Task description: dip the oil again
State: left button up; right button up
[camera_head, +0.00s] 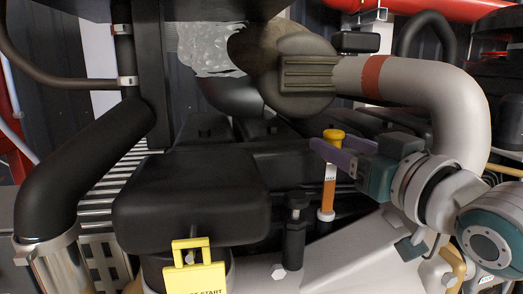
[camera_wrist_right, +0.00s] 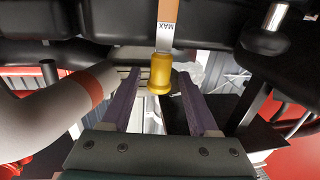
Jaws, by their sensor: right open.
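The dipstick has a yellow cap (camera_head: 333,135) above a white band marked MAX and an orange stem (camera_head: 328,195). It stands upright among the black engine parts in the head view, and its foot is hard to make out. My right gripper (camera_head: 325,152) reaches in from the right, its purple fingers level with the stem just under the cap. In the right wrist view the yellow cap (camera_wrist_right: 160,75) lies between the two open fingers (camera_wrist_right: 158,78), with a gap visible on both sides. My left gripper is not in view.
A black engine cover (camera_head: 190,195) lies left of the dipstick, with a yellow tag (camera_head: 195,270) in front. A black fitting (camera_head: 294,230) stands close to the stem. A thick grey pipe with a red band (camera_head: 373,77) passes above and behind my right gripper.

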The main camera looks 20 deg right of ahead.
jog(key=s+b, duration=0.1)
jog(key=s, duration=0.7)
jog(key=shift+a, duration=0.3)
jog(key=shift+w, duration=0.1)
